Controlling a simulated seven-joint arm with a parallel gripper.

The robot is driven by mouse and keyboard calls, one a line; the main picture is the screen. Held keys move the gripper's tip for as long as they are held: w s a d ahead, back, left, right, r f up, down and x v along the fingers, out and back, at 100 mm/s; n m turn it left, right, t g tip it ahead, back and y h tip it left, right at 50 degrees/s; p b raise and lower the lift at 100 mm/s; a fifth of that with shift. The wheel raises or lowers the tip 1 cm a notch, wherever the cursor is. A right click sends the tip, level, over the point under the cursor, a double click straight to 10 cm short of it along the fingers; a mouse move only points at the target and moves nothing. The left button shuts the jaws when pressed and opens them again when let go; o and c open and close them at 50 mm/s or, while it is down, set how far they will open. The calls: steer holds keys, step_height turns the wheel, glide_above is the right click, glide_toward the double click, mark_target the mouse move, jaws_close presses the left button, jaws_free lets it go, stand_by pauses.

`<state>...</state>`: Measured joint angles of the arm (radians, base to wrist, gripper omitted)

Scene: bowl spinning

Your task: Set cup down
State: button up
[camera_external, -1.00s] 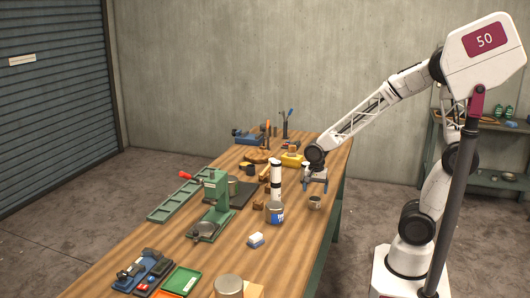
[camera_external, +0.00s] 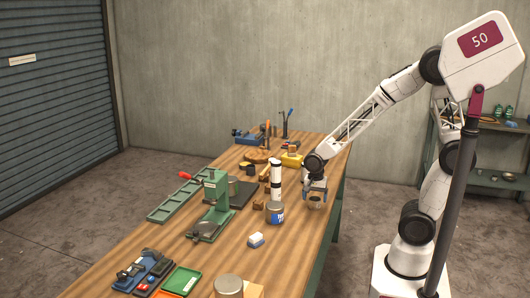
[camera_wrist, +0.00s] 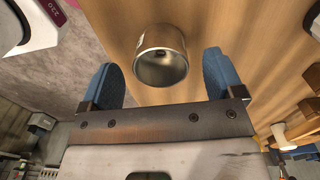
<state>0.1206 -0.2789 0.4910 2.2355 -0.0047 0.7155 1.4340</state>
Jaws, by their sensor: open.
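A small metal cup (camera_wrist: 161,57) stands on the wooden bench (camera_wrist: 260,55), its open mouth facing the wrist camera. In the external view the cup (camera_external: 316,204) is near the right edge of the bench, just below my gripper (camera_external: 314,191). My gripper is open. In the wrist view its two blue fingers (camera_wrist: 160,80) are spread to either side of the cup, with a gap on both sides. The cup appears slightly ahead of the fingertips, and I cannot tell whether the fingers reach down around its rim.
A can with a blue label (camera_external: 275,213) stands close to the left of the cup, with a white cylinder (camera_external: 276,177) behind it. A green press (camera_external: 215,203) stands farther left. The bench's right edge is close by.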

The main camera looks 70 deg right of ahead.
mark_target(315, 203)
steer(key=shift+a+f, duration=0.1)
steer(key=shift+f, duration=1.7)
steer(key=c, duration=1.1)
steer(key=shift+r, duration=0.2)
steer(key=shift+r, duration=0.55)
step_height(315, 203, up, 2)
steer(key=s, duration=0.5)
steer(key=s+a+r, duration=0.1)
steer(key=s, duration=1)
steer(key=shift+a+r, duration=0.3)
steer(key=shift+a, duration=0.1)
